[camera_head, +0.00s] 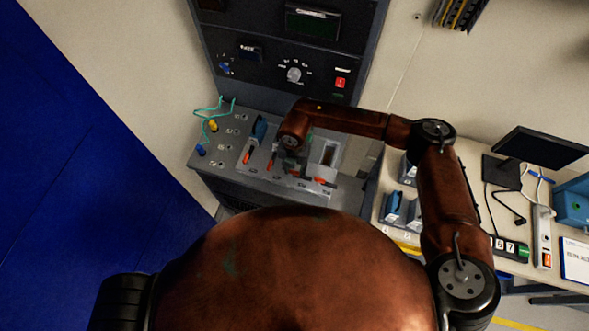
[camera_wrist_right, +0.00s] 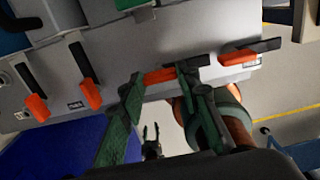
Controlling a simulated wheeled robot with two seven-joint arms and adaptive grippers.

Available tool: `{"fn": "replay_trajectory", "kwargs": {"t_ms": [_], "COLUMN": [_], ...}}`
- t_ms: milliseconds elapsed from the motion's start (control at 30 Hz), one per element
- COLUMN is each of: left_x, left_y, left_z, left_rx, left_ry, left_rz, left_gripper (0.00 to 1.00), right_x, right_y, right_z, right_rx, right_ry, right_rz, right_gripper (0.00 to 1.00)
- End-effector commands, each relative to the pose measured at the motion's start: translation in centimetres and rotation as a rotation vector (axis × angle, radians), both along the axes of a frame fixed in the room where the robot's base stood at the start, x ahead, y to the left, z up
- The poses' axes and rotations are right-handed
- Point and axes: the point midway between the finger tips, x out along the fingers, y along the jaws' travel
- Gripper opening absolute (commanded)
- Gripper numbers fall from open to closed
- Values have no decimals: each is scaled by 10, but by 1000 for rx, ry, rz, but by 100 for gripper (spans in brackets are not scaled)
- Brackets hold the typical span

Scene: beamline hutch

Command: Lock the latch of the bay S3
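A row of latches with orange handles runs along the front of the grey bay console. In the wrist view the first latch (camera_wrist_right: 37,107) and second latch (camera_wrist_right: 91,93) point down. The third latch (camera_wrist_right: 158,76), in the place of bay S3, lies sideways, as does the fourth latch (camera_wrist_right: 237,57). The labels are too small to read. My right gripper (camera_wrist_right: 160,74) is open, its fingertips on either side of the third handle; contact is unclear. In the head view my right gripper (camera_head: 291,164) is over the console and partly hides the latches. My left gripper (camera_wrist_right: 151,136) shows small, prongs apart.
A blue-handled module (camera_head: 260,129) sits in the leftmost bay; the rightmost bay (camera_head: 328,155) shows a dark slot. Teal cables (camera_head: 207,118) lie at the console's left. An instrument rack (camera_head: 285,65) rises behind. A side table (camera_head: 472,220) at right holds blue-handled modules (camera_head: 393,206) and a monitor (camera_head: 540,147).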

Motion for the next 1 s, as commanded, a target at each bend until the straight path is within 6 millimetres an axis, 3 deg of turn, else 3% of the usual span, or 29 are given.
{"fn": "replay_trajectory", "kwargs": {"t_ms": [300,667,1000], "left_x": [-2,10,4], "left_y": [1,0,0], "left_z": [0,-9,-42], "left_rx": [0,0,0], "left_ry": [3,-12,-3], "left_rz": [0,-2,-2], "left_gripper": [40,40,40], "right_x": [0,0,1], "right_y": [-1,-1,-1], "right_z": [0,-2,-5], "right_rx": [-2,-2,-4], "right_ry": [1,0,-2], "right_rz": [-1,62,317], "right_gripper": [6,6,6]}}
